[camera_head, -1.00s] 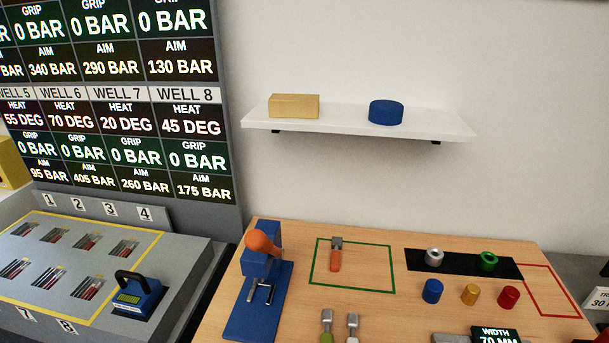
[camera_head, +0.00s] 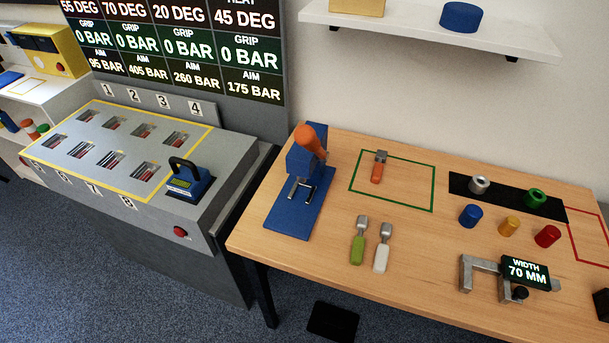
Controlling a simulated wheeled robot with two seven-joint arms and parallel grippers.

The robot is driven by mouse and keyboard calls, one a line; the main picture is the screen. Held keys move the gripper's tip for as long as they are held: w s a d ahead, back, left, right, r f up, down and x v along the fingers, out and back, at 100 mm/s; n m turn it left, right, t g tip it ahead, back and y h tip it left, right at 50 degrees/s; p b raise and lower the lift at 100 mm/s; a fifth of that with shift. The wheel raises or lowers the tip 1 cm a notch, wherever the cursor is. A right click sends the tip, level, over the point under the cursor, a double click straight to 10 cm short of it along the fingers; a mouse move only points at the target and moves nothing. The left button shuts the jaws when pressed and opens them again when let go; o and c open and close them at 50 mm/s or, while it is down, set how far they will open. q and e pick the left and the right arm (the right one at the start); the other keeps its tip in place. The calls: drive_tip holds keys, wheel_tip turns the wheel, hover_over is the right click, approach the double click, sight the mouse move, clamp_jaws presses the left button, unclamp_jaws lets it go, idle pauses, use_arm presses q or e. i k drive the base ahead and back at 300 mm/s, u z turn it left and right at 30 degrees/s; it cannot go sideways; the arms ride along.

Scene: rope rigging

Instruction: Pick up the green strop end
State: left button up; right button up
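The green strop end (camera_head: 357,248) lies on the wooden table, its green part toward the front and its grey metal fitting toward the back. A matching white strop end (camera_head: 381,257) lies just to its right, apart from it. A similar orange one (camera_head: 377,172) lies inside a green outlined square farther back. Neither of my grippers shows in this view.
A blue press with an orange handle (camera_head: 310,140) stands left of the strop ends. A grey caliper marked 70 MM (camera_head: 480,264) lies to the right. Coloured cylinders and a black strip (camera_head: 508,194) sit behind it. The table's front edge is clear.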

sight(362, 223)
drive_tip(key=z, duration=3.35)
drive_tip(key=k, duration=1.1)
drive_tip(key=u, duration=2.15)
